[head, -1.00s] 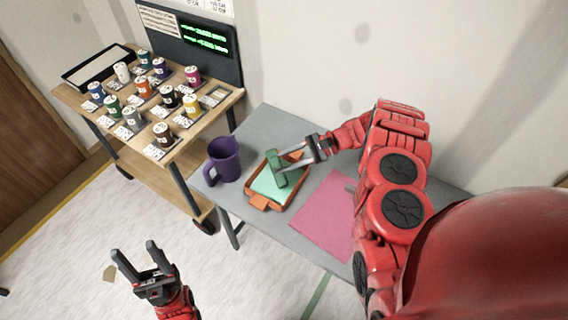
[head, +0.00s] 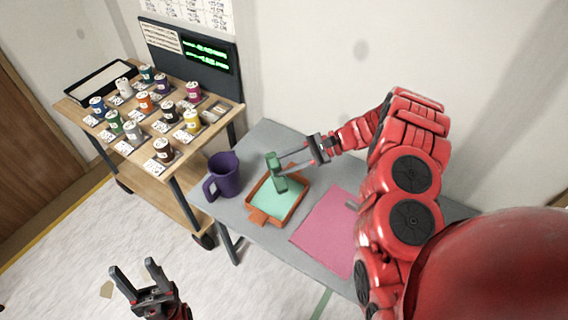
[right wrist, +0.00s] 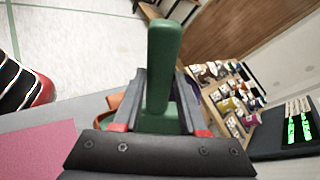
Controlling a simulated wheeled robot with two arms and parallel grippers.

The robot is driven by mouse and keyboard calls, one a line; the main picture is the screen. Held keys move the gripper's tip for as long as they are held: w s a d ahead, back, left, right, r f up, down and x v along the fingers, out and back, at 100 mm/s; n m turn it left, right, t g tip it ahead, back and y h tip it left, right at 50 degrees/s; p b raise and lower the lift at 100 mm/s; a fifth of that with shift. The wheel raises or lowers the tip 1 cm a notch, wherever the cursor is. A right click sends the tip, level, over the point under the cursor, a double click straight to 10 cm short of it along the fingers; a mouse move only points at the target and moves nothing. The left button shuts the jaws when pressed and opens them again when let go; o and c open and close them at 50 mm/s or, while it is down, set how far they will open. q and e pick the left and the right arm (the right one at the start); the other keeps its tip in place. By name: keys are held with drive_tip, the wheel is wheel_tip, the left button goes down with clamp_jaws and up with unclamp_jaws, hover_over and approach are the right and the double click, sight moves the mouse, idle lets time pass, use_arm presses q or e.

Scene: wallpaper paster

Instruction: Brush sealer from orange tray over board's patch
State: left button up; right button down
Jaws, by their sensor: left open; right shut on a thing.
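The orange tray (head: 290,216) lies on the grey table and holds pale green sealer (head: 279,199). My right gripper (head: 281,168) is shut on a green brush (head: 273,164), which it holds upright over the tray's far-left part. The brush handle also shows between the fingers in the right wrist view (right wrist: 163,65). I cannot tell whether the brush's lower end touches the sealer. The pink board (head: 322,232) lies right of the tray, partly hidden by my right arm; no patch can be made out on it. My left gripper (head: 133,280) is open and empty over the floor.
A purple jug (head: 226,174) stands left of the tray on the grey table (head: 262,138). A wooden cart (head: 190,152) with several small paint cans and a dark display panel (head: 205,55) stands at the back left.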

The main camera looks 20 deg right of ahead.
drive_tip(key=shift+r, duration=0.1)
idle(0.3)
wheel_tip(320, 180, up, 4)
drive_tip(key=shift+f+p, duration=0.1)
drive_tip(key=shift+p, duration=0.4)
